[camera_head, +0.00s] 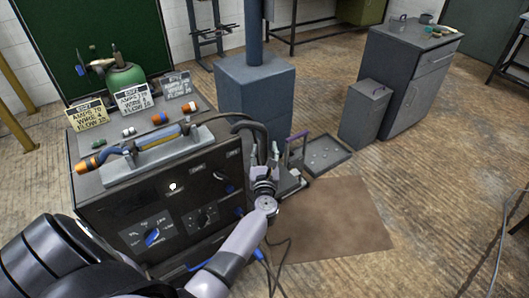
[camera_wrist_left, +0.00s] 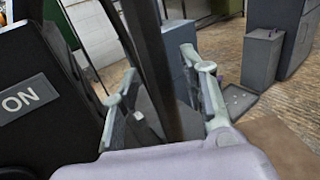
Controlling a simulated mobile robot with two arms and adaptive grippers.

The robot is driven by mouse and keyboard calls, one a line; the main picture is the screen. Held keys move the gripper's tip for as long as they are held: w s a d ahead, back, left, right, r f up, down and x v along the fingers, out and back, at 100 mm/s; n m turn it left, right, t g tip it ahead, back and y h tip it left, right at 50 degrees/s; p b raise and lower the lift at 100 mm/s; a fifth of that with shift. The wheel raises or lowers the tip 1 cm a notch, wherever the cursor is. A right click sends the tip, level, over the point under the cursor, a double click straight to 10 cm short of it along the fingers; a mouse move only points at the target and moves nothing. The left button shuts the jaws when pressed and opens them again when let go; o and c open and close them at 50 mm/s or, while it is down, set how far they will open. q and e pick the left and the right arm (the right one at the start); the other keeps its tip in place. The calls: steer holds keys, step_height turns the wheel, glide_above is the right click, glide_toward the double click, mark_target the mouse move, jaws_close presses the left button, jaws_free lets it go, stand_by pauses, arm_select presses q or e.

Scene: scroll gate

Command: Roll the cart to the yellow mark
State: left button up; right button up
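A black welding machine (camera_head: 185,190) with knobs on its front stands in the left half of the head view; its side with "ON" lettering also shows in the left wrist view (camera_wrist_left: 25,100). A black curved bar or hose (camera_head: 258,128) rises at its right side. My left gripper (camera_head: 268,172) is beside that side. In the left wrist view its fingers are apart, with a dark upright bar (camera_wrist_left: 152,65) between them; I cannot tell whether they touch it. I see no yellow floor mark.
A blue-grey pillar base (camera_head: 255,92) stands behind the machine. A grey bin (camera_head: 366,115) and grey cabinet (camera_head: 407,80) stand at the back right. A brown mat (camera_head: 330,222) lies right of the machine. Floor further right is mostly clear, except a cable.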

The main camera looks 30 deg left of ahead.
arm_select(q)
steer(key=shift+c, duration=0.5)
jaws_close()
stand_by(0.4)
